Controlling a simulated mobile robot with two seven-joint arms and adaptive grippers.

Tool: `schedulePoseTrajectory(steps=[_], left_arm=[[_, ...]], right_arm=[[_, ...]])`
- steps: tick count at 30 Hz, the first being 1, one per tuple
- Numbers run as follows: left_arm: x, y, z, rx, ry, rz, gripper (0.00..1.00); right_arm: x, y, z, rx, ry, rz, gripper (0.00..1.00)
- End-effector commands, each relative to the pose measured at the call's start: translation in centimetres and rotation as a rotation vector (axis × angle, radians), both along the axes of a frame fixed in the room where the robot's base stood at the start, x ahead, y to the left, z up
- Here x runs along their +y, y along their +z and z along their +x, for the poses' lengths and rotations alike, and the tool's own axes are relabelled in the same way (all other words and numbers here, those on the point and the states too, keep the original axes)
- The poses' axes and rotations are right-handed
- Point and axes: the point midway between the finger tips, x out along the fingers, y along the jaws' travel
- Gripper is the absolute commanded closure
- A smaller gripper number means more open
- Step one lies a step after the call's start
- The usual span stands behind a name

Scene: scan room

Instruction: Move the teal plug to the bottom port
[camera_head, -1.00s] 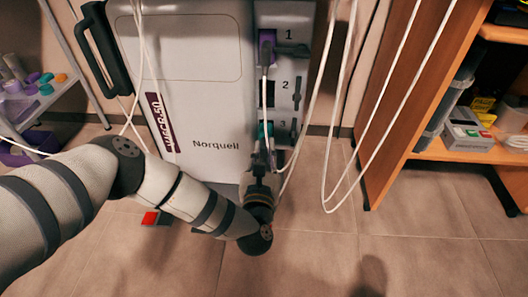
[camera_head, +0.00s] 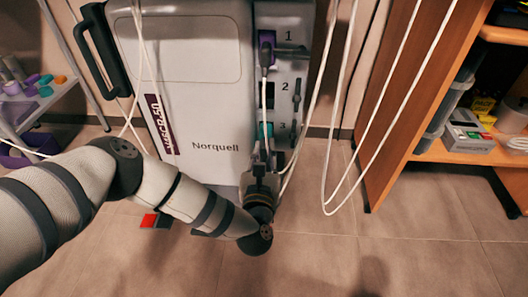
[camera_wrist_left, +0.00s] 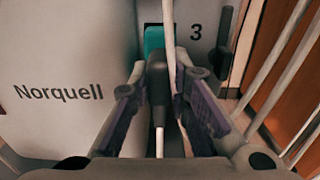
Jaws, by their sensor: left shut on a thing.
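The teal plug (camera_head: 265,131) is at the bottom port, marked 3, on the front panel of the grey Norquell machine (camera_head: 215,110). In the left wrist view its teal part (camera_wrist_left: 153,38) sits against the panel, with a dark body and white cable below it. I cannot tell how deep it is seated. My left gripper (camera_head: 262,163) reaches up from below and is shut on the plug's dark body; its fingers (camera_wrist_left: 160,95) show on both sides of it in the wrist view. My right gripper is not in view.
A purple plug (camera_head: 266,48) is at port 1; port 2 (camera_head: 270,94) looks dark and empty. White cables (camera_head: 318,85) hang right of the panel. A wooden shelf (camera_head: 395,100) stands at right, a trolley (camera_head: 40,105) at left. The floor in front is mostly clear.

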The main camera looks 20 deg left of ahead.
Motion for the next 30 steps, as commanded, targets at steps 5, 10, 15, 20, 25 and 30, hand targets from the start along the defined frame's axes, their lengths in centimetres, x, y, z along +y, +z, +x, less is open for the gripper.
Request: schedulePoseTrajectory(steps=[5, 10, 15, 20, 25, 30], left_arm=[[0.11, 0.01, 0.29, -0.001, 0.001, 0.0, 1.0], [0.19, 0.0, 0.53, -0.001, 0.001, 0.0, 1.0], [0.25, 0.0, 0.76, -0.001, 0.001, 0.0, 1.0], [0.26, 0.04, 0.81, -0.001, 0.001, 0.0, 1.0], [0.26, 0.03, 0.8, -0.001, 0.001, 0.0, 1.0], [0.25, 0.05, 0.8, -0.001, 0.001, 0.0, 1.0]], right_arm=[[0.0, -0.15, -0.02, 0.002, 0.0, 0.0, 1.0], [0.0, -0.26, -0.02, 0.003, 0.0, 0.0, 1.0], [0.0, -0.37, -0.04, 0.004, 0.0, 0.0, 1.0], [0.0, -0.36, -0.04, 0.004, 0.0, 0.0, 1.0], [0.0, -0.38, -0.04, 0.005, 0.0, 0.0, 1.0], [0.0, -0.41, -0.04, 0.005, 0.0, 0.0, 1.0]])
